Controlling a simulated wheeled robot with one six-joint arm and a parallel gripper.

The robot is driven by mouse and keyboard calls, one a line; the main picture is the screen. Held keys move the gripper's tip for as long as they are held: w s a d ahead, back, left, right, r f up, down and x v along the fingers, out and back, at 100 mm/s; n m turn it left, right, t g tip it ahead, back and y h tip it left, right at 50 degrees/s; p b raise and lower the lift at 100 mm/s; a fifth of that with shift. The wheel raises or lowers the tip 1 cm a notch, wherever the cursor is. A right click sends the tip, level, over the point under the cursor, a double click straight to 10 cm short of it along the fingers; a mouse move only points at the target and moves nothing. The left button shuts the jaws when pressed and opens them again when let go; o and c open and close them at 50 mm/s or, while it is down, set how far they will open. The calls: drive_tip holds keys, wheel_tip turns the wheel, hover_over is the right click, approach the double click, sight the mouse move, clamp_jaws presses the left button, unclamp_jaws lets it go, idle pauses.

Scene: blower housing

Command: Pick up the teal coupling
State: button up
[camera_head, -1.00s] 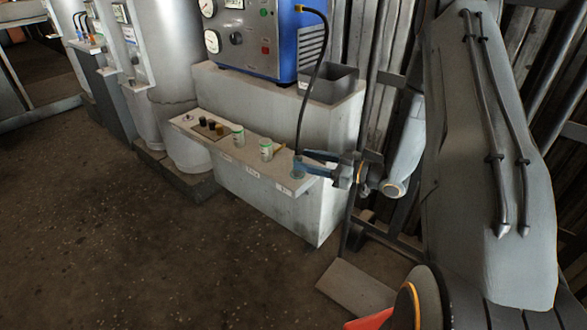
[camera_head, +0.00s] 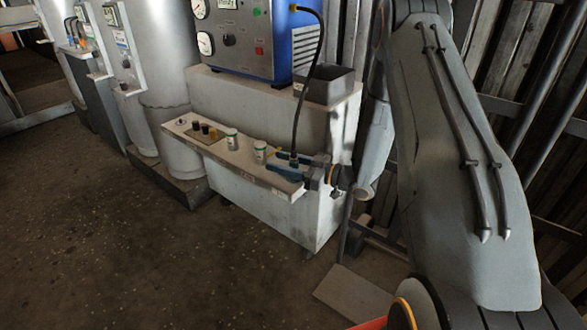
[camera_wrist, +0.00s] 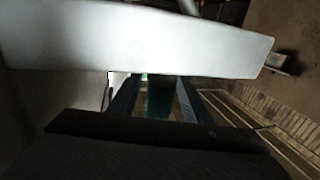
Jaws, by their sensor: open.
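The teal coupling (camera_head: 294,161) is at the lower end of a black hose (camera_head: 309,85), over the right part of the shelf. It is small and partly hidden by my gripper. My gripper (camera_head: 281,162) is open, with its blue fingers reaching in from the right on either side of the coupling. In the wrist view, a dark teal shape, apparently the coupling (camera_wrist: 160,97), shows between the two blue fingers. Contact with the fingers cannot be made out.
A pale shelf (camera_head: 225,157) juts from a light cabinet (camera_head: 240,102). Two white-green jars (camera_head: 260,151) and small dark fittings (camera_head: 205,129) stand left of my gripper. A blue machine (camera_head: 248,38) and an open grey bin (camera_head: 328,84) are above. Floor in front is clear.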

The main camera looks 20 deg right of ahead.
clamp_jaws()
idle(0.3)
wheel_tip(320, 180, up, 28)
drive_tip(key=p, duration=0.3)
drive_tip(key=shift+p, duration=0.3)
